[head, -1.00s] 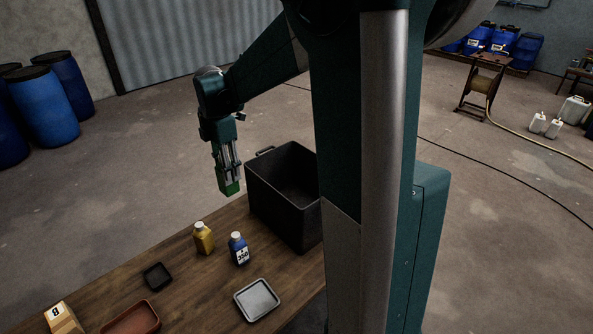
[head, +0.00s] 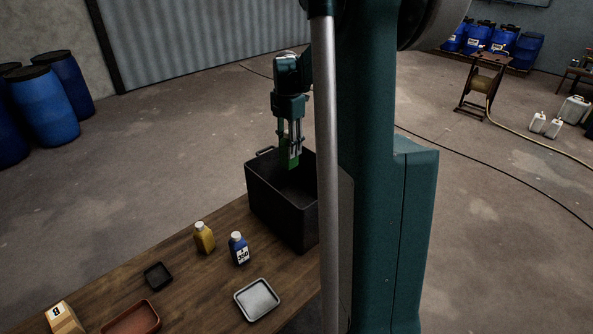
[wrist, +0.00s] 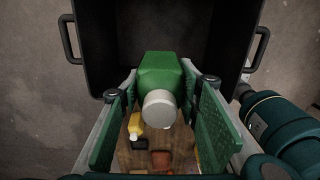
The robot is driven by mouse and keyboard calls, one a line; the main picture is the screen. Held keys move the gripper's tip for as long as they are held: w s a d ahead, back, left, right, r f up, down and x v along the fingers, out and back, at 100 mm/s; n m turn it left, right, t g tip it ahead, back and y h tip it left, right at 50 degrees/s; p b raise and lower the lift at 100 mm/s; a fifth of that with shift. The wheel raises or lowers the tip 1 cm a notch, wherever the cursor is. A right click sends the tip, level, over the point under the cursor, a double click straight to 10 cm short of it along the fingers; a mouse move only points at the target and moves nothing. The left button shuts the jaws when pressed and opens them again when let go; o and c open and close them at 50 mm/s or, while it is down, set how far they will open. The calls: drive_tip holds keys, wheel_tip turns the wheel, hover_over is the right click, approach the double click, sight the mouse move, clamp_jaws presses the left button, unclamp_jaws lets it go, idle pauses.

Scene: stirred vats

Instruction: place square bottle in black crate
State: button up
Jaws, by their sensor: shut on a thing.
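The green square bottle (wrist: 160,74) with a round grey cap is between the two finger pads of my gripper (wrist: 160,112) in the wrist view. My gripper is shut on it. In the head view my gripper (head: 290,158) points down with the green bottle (head: 288,160) at its tip, over the opening of the black crate. The black crate (head: 277,208) stands on the far end of the wooden table, partly hidden by my own column. In the wrist view the crate's dark wall (wrist: 230,60) surrounds the bottle's far end. I cannot tell how deep the bottle is.
A yellow bottle (head: 204,238) and a blue bottle (head: 239,250) stand near the crate. A grey tray (head: 257,299), a small black tray (head: 158,276), a reddish tray (head: 132,318) and a cardboard box (head: 63,318) are also on the table (head: 195,290).

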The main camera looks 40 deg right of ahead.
drive_tip(key=s+d+f, duration=0.1)
drive_tip(key=d+f, duration=0.2)
drive_tip(key=f, duration=1.5)
drive_tip(key=shift+f, duration=0.2)
wheel_tip(320, 180, down, 6)
drive_tip(key=shift+f+b, duration=0.35)
drive_tip(key=shift+f, duration=1.5)
drive_tip(key=shift+f, duration=0.15)
